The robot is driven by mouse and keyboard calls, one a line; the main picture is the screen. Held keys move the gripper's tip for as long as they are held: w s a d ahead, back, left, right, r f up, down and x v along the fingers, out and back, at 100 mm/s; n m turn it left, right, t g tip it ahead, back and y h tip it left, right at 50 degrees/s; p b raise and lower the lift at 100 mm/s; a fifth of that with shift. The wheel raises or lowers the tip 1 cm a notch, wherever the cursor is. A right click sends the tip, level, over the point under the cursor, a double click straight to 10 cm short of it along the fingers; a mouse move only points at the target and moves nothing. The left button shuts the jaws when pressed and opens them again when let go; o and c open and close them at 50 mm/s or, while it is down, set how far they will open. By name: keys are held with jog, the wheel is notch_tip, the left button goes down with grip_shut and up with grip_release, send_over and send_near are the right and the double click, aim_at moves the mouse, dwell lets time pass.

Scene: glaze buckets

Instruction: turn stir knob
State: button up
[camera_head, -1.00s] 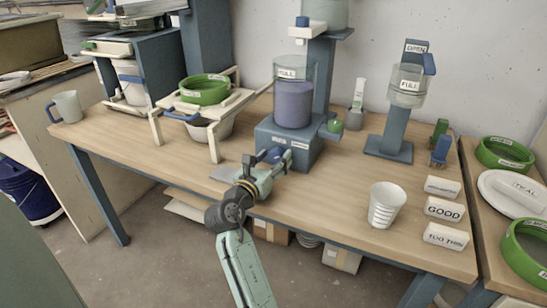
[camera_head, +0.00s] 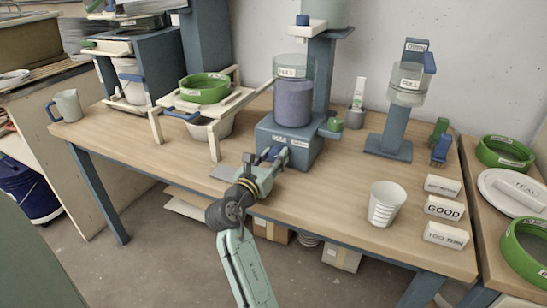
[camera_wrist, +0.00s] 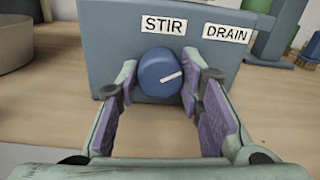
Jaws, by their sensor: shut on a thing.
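The blue round stir knob (camera_wrist: 160,76) sits on the front of a blue-grey box (camera_wrist: 110,40), under a white STIR label (camera_wrist: 164,25). Its white pointer line points right and slightly up in the wrist view. My gripper (camera_wrist: 159,82) has one purple-padded finger on each side of the knob and is shut on it. In the head view my gripper (camera_head: 266,163) is at the front of the box (camera_head: 290,138), and the knob is partly hidden by the fingers. A clear vessel with purple-blue contents (camera_head: 293,104) stands on the box.
A DRAIN label (camera_wrist: 227,33) is right of STIR. A white cup (camera_head: 386,204) and label blocks, one reading GOOD (camera_head: 444,209), stand at the right. A green sieve (camera_head: 204,89) rests on a wooden stand at left. The wooden table (camera_head: 330,190) is clear around the cup.

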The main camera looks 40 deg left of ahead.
jog(key=shift+m, duration=0.3)
jog(key=m+p, duration=0.1)
jog(key=m, duration=0.3)
jog(key=shift+m+p, duration=0.3)
jog(key=shift+p, duration=0.05)
jog(key=m, duration=0.5)
jog(key=m+b, duration=0.1)
jog(key=m, duration=0.4)
jog(key=shift+f+m+b, duration=0.15)
jog(key=shift+m+b, duration=0.2)
jog(key=shift+m, duration=0.05)
jog(key=m+b, duration=0.2)
jog(key=m, duration=0.3)
jog(key=shift+m+y+b, duration=0.3)
jog(key=shift+m, duration=0.1)
jog(key=o, duration=1.2)
jog(key=shift+c, duration=0.2)
